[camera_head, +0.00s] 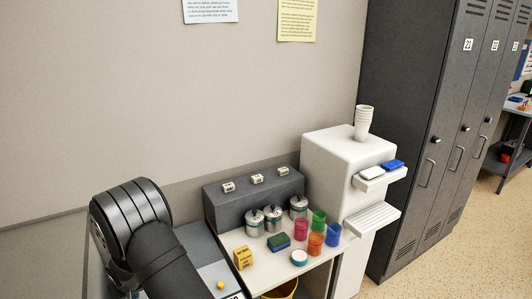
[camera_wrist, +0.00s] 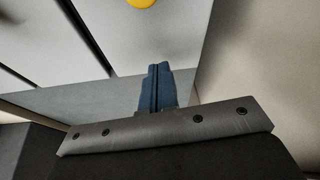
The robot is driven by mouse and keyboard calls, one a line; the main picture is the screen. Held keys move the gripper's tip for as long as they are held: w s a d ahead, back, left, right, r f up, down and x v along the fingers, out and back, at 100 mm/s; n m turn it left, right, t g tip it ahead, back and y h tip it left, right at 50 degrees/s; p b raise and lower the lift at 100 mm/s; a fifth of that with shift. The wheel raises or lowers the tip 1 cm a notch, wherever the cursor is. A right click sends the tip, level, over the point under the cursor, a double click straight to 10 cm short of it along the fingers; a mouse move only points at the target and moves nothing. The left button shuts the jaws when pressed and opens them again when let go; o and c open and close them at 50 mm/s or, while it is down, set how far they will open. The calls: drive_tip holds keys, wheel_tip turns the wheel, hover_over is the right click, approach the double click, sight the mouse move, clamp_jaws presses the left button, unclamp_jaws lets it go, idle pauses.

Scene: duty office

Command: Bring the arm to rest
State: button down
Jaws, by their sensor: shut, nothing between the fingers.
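My gripper (camera_wrist: 158,68) shows in the wrist view as two blue fingers pressed together, with nothing between them. It is above a grey surface (camera_wrist: 105,100). In the head view my dark arm stands at the left, beside the wall, and bends down toward the front; the gripper itself is hidden or out of frame there. A round yellow thing (camera_wrist: 142,3) is cut off at the top of the wrist view, apart from the fingers.
Right of my arm, a counter (camera_head: 270,272) holds a yellow box (camera_head: 243,257), a sponge (camera_head: 278,242), coloured cups (camera_head: 316,243) and lidded metal jars (camera_head: 254,223). A white dispenser (camera_head: 330,165) with stacked cups (camera_head: 363,122) stands behind, next to dark lockers (camera_head: 405,130).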

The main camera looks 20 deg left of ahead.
drive_tip(key=w+a, duration=0.6)
drive_tip(key=a, duration=0.1)
drive_tip(key=shift+w+r, duration=0.1)
drive_tip(key=shift+r, duration=0.25)
drive_tip(key=v, duration=0.9)
drive_tip(key=shift+r, duration=0.3)
drive_tip(key=x, duration=0.9)
drive_tip(key=shift+f, duration=0.3)
drive_tip(key=s+d, duration=0.2)
drive_tip(key=d, duration=0.1)
drive_tip(key=s+d, duration=0.1)
drive_tip(key=shift+s+d+f, duration=0.25)
drive_tip(key=shift+s+f, duration=0.1)
drive_tip(key=shift+s, duration=0.05)
drive_tip(key=shift+s+d, duration=0.65)
